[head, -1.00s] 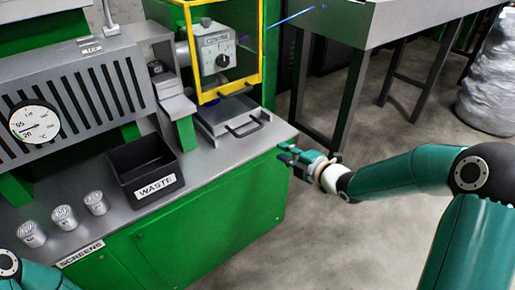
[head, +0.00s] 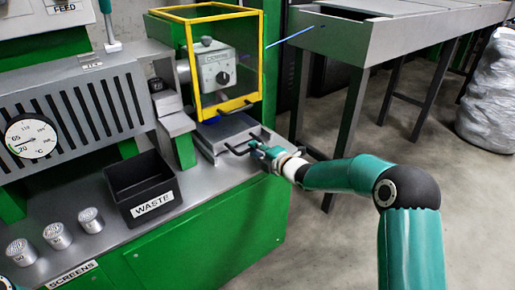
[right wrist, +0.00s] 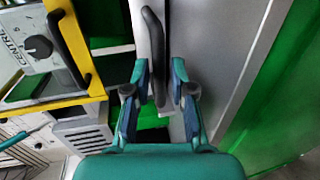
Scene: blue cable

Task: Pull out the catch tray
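The catch tray (head: 222,130) is a flat grey metal tray on the bench below the yellow-framed guard. It has a dark bar handle (head: 238,148) on its front. My right gripper (head: 258,149) is at the handle, with the arm reaching in from the right. In the right wrist view the right gripper (right wrist: 160,78) has its two fingers apart, and the black handle (right wrist: 154,50) runs between them. I see a gap on the finger sides, so it does not look clamped. My left gripper is out of view; only a bit of my left arm shows at the bottom left.
The yellow-framed guard (head: 227,107) stands over the tray, with a grey control box (head: 215,66) inside. A black waste bin (head: 142,185) and several metal cups (head: 57,236) stand left on the bench. A grey trough (head: 340,38) is behind right.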

